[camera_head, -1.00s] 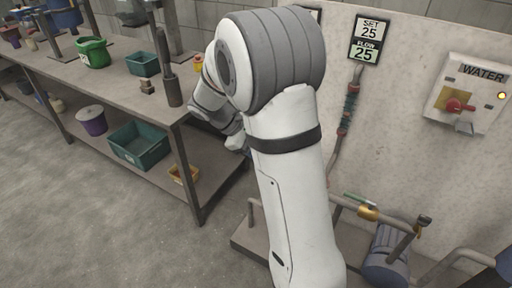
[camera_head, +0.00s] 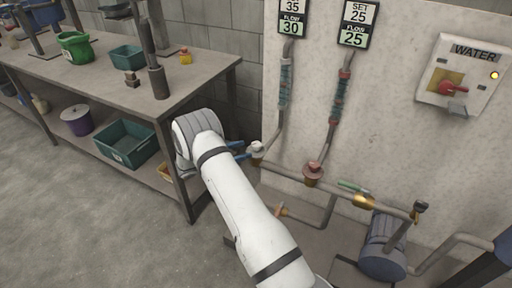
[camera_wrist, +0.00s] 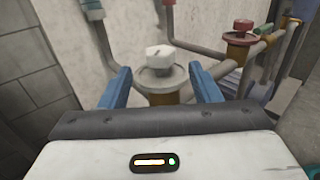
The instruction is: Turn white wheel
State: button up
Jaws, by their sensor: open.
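The white wheel (camera_head: 256,147) sits on a brass valve at the foot of the left pipe. In the wrist view the white wheel (camera_wrist: 159,57) is a small white knob on a round flange, upright and centred. My gripper (camera_head: 241,149) has blue fingers and points at the wheel from the left. In the wrist view my gripper (camera_wrist: 160,70) is open and empty, with one finger to each side of the wheel in the picture. The wheel appears just beyond the fingertips, and I see no contact. The left display (camera_head: 291,17) reads 35 above FLOW 30.
A red wheel (camera_head: 313,170) stands on the neighbouring pipe, right of the white one; its display (camera_head: 358,24) reads SET 25, FLOW 25. A blue pump (camera_head: 384,250) and pipes lie at the lower right. The workbench (camera_head: 190,85) stands close on the left. A WATER box (camera_head: 464,75) hangs at right.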

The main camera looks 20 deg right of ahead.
aim_at(256, 144)
jog(key=d, duration=0.6)
jog(key=shift+d, duration=0.2)
jog(key=c, duration=1)
jog(key=shift+t, duration=0.3)
jog(key=n+t, duration=0.2)
jog(key=shift+s+t+p, duration=0.1)
jog(key=shift+t+p, duration=0.2)
jog(key=shift+t, duration=0.1)
jog(key=shift+n+t+y+b, duration=0.3)
jog(key=shift+n+t+y, duration=0.8)
jog(key=shift+n+t, duration=1.05)
jog(key=shift+m+t, duration=0.25)
jog(key=shift+t, duration=0.3)
